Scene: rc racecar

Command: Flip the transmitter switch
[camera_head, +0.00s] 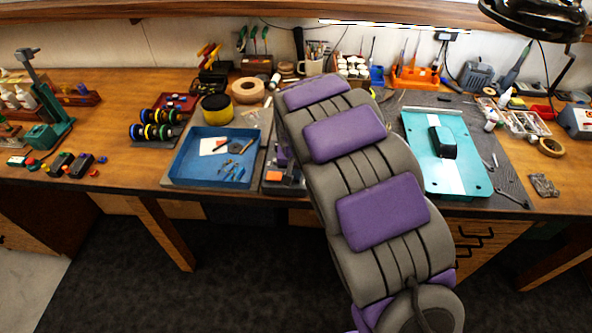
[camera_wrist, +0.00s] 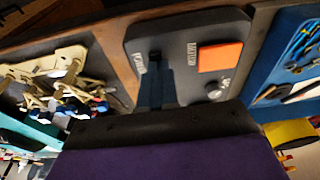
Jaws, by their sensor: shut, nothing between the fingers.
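The transmitter is a dark grey box (camera_wrist: 180,35) in the wrist view. It has a POWER label, a MOTOR label, an orange square button (camera_wrist: 220,57) and a silver knob (camera_wrist: 217,90). My gripper (camera_wrist: 154,72) is shut and empty, its narrow fingers over the box beside the POWER label. The power switch is hidden or merges with the dark fingertips, so its position and any contact cannot be told. In the head view, only a left part of the transmitter (camera_head: 284,180) shows beside my arm, which hides my gripper.
A blue tray (camera_head: 176,160) with small parts lies just left of the transmitter. A teal car plate (camera_head: 465,184) with a black block lies right of my arm. Wheels, tapes and tools crowd the bench back.

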